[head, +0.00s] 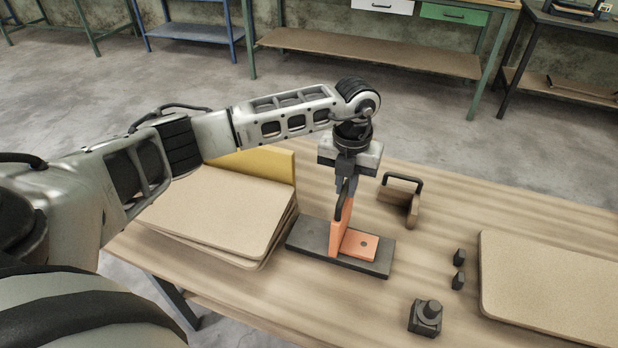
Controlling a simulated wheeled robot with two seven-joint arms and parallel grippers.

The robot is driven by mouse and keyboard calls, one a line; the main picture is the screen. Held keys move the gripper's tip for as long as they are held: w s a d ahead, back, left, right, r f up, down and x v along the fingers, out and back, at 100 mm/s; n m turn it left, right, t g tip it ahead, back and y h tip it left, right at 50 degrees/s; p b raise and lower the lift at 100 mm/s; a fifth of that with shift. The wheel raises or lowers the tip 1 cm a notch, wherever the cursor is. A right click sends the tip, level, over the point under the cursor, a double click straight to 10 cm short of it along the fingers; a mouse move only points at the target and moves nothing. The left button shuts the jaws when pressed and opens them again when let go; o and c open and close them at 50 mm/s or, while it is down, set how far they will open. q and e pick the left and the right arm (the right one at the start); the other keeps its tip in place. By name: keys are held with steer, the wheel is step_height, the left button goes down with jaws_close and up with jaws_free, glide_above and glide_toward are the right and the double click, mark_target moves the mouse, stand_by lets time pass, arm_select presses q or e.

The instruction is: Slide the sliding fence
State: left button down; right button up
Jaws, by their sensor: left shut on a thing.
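The sliding fence (340,236) is an orange upright plate with an orange foot (360,245). It stands on a dark grey flat base (308,237) on the wooden table. My left gripper (344,200) comes down from above and is shut on the upper part of the fence, at a dark handle there. The fingers partly hide the top of the fence. My right gripper is not in view.
A yellow upright plate (262,165) stands behind the stack. A wooden block with a black handle (402,200) is right of my gripper.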

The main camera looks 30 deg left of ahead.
arm_select(q)
steer(key=shift+w+d, duration=0.1)
steer(key=shift+d, duration=0.45)
steer(key=c, duration=1.4)
jaws_free()
steer(key=shift+a, duration=0.1)
steer(key=shift+c, duration=0.2)
steer(key=shift+r, duration=0.1)
step_height(320, 180, up, 7)
steer(key=p, duration=0.5)
